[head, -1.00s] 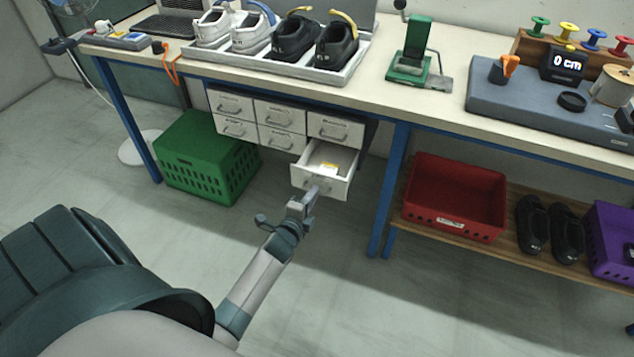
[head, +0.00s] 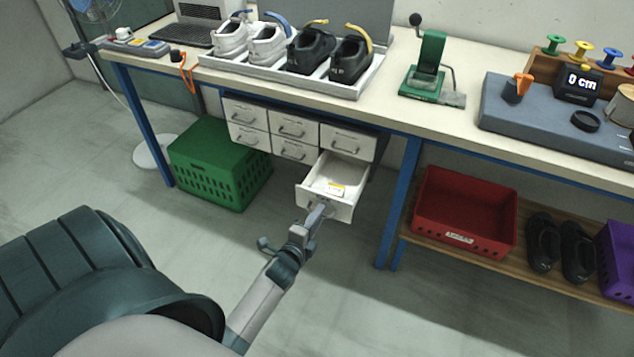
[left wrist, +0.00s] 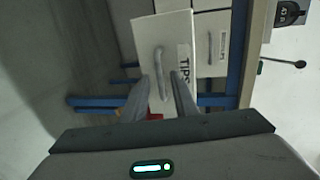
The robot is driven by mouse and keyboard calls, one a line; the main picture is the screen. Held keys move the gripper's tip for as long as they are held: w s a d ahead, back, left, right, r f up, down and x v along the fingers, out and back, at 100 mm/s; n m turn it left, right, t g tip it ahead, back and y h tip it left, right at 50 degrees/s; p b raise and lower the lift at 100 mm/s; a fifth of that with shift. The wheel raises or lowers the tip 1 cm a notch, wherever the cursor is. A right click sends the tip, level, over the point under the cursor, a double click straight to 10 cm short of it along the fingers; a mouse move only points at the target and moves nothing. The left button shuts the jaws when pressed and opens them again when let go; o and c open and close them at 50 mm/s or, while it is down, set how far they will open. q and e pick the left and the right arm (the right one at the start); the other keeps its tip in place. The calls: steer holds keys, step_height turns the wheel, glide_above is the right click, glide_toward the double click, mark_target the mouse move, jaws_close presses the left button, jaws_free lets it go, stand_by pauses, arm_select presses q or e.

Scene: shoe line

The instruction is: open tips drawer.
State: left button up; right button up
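The tips drawer (head: 331,192) is the lower right drawer of the white cabinet under the bench and stands well out, its inside in view. My right gripper is not in view.
The other cabinet drawers (head: 292,128) are shut. A green crate (head: 220,165) stands on the floor to the left. A blue table leg (head: 396,205) and a red bin (head: 465,212) on a low shelf are to the right. The floor before the drawer is clear.

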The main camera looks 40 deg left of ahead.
arm_select(q)
steer(key=shift+s, duration=0.1)
steer(key=v, duration=1.7)
steer(key=shift+b, duration=0.4)
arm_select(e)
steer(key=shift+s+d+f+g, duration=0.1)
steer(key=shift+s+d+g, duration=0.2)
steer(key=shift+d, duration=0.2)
arm_select(q)
steer(key=shift+d, duration=0.1)
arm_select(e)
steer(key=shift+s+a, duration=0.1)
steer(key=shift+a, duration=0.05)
